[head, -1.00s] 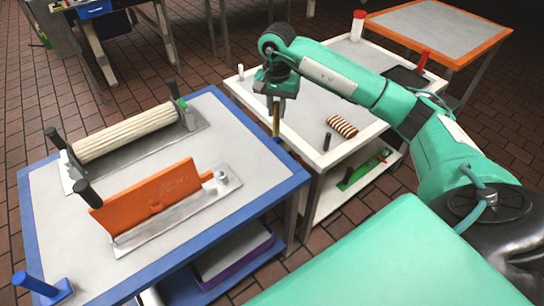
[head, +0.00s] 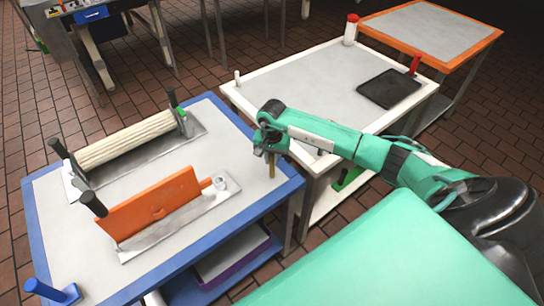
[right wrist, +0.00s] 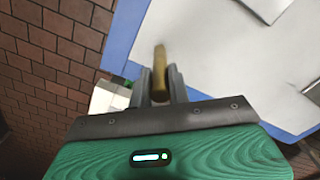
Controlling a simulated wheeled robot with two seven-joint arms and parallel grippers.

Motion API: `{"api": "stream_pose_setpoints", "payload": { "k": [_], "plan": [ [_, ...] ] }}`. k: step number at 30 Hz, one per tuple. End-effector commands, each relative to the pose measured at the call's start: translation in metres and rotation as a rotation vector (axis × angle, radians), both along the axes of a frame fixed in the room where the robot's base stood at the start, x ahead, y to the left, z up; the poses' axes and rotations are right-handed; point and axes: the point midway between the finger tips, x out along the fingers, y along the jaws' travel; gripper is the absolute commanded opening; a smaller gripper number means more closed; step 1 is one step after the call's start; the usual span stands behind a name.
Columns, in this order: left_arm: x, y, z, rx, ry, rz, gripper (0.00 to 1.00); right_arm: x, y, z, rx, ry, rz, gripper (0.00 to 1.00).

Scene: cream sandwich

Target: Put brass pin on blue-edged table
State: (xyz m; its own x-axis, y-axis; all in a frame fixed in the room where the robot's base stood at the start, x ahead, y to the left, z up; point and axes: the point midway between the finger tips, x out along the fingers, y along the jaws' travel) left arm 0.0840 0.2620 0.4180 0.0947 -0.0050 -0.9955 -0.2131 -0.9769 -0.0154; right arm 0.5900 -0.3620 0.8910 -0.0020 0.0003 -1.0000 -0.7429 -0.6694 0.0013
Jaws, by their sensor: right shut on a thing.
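The brass pin (head: 271,165) hangs upright from my right gripper (head: 268,148), which is shut on it. In the right wrist view the pin (right wrist: 160,66) stands out between the two fingers (right wrist: 160,84). In the head view the pin shows in front of the right edge of the blue-edged table (head: 284,191). In the right wrist view, that table's blue border (right wrist: 125,35) lies below and beside the pin. The pin appears above the table; I cannot tell the exact gap. My left gripper is not in view.
On the blue-edged table are a cream roller (head: 125,141) on a metal plate, an orange board (head: 152,203) on a metal base and a blue post (head: 45,288). A white-edged table (head: 300,82) with a black tray (head: 389,88) stands behind. The table's right front is bare.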

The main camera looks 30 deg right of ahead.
Motion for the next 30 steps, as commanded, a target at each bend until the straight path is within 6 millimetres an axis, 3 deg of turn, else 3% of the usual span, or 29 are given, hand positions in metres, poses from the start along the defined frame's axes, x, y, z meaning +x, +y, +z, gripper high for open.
{"api": "stream_pose_setpoints", "payload": {
  "k": [12, 13, 16, 28, 30],
  "plan": [
    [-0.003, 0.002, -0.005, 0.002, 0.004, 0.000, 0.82, 0.001, 0.000, -0.007, 0.000, -0.003, 0.001, 0.00],
    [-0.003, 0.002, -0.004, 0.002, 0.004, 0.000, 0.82, 0.000, 0.000, -0.007, -0.001, -0.002, 0.001, 0.22],
    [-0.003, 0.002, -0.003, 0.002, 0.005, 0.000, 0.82, 0.000, 0.000, -0.006, 0.000, -0.001, 0.001, 0.40],
    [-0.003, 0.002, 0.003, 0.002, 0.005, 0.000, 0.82, 0.000, 0.000, 0.000, 0.001, -0.002, 0.000, 0.40],
    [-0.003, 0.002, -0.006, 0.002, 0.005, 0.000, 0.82, 0.002, -0.001, 0.006, -0.002, -0.006, 0.000, 0.40]
  ]
}}
